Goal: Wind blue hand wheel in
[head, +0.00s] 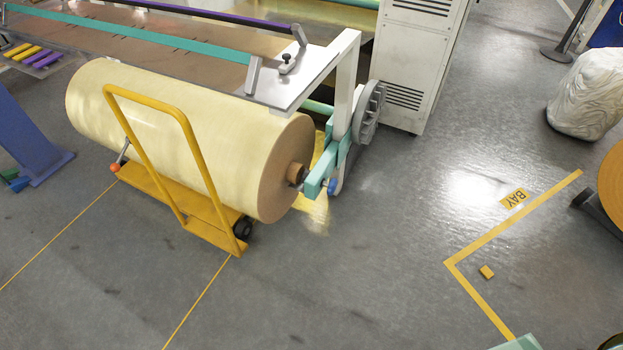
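A small blue hand wheel (333,187) sits at the lower end of the teal bracket (317,178), at the right end of the big roll. It is small in the picture, and I cannot tell how far in it is wound. The large pale yellow roll (180,125) lies on its side, with a brown core (295,172) facing the bracket. A dark chuck or shaft end shows between core and bracket; whether it is seated in the core I cannot tell. Neither of my grippers shows in the head view.
A yellow trolley (190,225) with an upright handle stands under and before the roll. A grey toothed wheel (369,112) and white cabinet (416,65) stand behind the bracket. A wrapped white roll (588,95) stands at right.

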